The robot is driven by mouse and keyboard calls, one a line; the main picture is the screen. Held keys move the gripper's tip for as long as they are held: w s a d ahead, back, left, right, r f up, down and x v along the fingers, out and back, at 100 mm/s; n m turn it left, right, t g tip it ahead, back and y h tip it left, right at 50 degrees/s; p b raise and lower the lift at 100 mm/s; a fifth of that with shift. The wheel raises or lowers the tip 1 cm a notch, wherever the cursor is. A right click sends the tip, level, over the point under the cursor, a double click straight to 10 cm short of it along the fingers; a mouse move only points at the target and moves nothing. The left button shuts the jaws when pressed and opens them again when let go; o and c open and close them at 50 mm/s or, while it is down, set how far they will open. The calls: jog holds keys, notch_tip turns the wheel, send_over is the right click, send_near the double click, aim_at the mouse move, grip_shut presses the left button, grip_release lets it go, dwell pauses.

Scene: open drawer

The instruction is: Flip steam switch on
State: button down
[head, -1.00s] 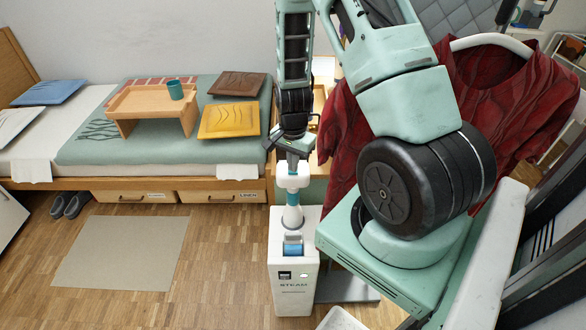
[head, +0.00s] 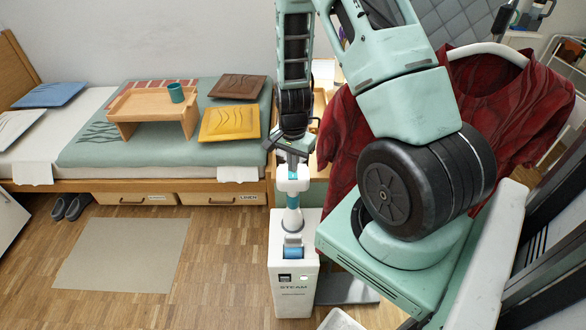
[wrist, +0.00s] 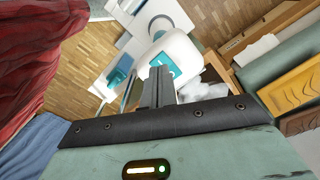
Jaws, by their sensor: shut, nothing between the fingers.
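The white steamer (head: 281,262), labelled STEAM, stands upright on the floor below my arm. Its white upper head (head: 292,183) is right under my gripper (head: 293,163). The wrist view shows a teal rocker switch (wrist: 166,65) with a white mark, set in the white head (wrist: 187,52). My gripper (wrist: 160,76) is shut and empty, its fingertips at the switch's near edge. I cannot tell whether they touch it, nor which way the rocker is tipped. A blue part (head: 293,253) sits lower on the steamer.
A dark red garment (head: 455,105) hangs at the right, close to my arm. A bed (head: 75,165) with a wooden tray (head: 150,103) and cushions stands behind. A grey mat (head: 120,254) lies on open floor. A white patch (wrist: 203,92) beside my fingers is unclear.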

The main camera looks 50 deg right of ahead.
aim_at(293, 176)
notch_tip(293, 176, up, 5)
jog(key=p, duration=0.3)
jog(key=shift+f, duration=0.1)
dwell(0.5)
jog(key=a+r+n+y+b, duration=0.1)
jog(key=a+r+n, duration=0.4)
jog(key=a, duration=0.6)
jog(key=a+r+n, duration=0.6)
jog(key=a, duration=0.4)
jog(key=s+a+r+n+b, duration=0.1)
jog(key=s+a+r+n, duration=0.3)
jog(key=s+a+n, duration=0.2)
jog(key=s+a+r+n, duration=0.3)
jog(key=s+a+n, duration=0.2)
jog(key=s, duration=0.5)
jog(key=shift+a+r+n+b, duration=0.35)
jog(key=shift+a+r+n, duration=0.05)
jog(key=shift+n, duration=0.3)
